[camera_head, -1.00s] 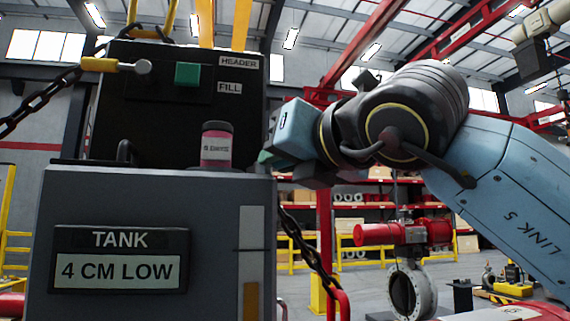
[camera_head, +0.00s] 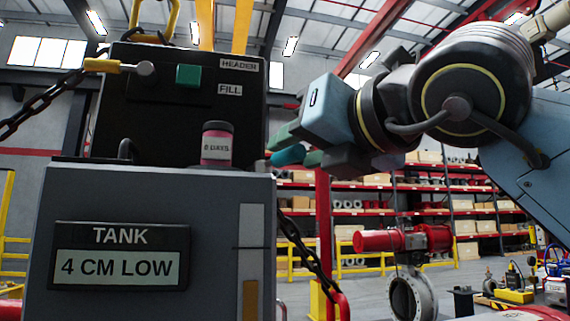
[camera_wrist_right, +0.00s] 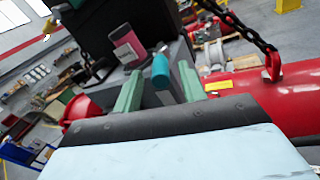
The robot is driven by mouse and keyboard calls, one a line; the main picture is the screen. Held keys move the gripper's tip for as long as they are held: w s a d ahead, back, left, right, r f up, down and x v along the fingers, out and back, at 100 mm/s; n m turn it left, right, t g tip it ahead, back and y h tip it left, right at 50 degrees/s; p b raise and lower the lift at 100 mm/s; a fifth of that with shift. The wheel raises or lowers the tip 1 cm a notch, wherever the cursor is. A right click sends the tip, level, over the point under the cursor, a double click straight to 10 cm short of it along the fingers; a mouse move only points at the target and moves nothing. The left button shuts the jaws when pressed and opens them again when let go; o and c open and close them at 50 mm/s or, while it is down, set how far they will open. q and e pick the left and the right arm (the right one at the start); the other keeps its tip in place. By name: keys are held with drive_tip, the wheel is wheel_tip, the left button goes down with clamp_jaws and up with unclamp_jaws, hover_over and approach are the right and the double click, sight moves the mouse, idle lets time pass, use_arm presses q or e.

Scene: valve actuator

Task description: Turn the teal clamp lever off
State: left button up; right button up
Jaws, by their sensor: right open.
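The teal clamp lever (camera_head: 289,155) shows as a short rounded handle at the right side of the dark box, just past its edge. It also shows in the right wrist view (camera_wrist_right: 161,70), with a grey shaft or bracket below it. My right gripper (camera_head: 293,146) comes in from the right. In the right wrist view its two green fingers (camera_wrist_right: 160,88) are apart, with the lever showing between them. I cannot tell whether either finger touches it. The lever's mount is hidden in the head view. My left gripper is not in view.
A grey cabinet (camera_head: 80,200) with a "TANK 4 CM LOW" sign stands at left. A pink bottle (camera_head: 217,144) stands on it beside the black box (camera_head: 140,120). A chain (camera_head: 305,250) hangs at its right, near a red pipe (camera_wrist_right: 270,95). Shelves stand behind.

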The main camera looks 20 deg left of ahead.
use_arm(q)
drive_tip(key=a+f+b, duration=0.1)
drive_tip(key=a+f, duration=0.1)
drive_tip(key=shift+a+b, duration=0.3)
use_arm(e)
drive_tip(key=v, duration=0.8)
drive_tip(key=shift+s+d, duration=0.2)
drive_tip(key=shift+d, duration=0.1)
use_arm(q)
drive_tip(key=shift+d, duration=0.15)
use_arm(e)
drive_tip(key=shift+c, duration=0.4)
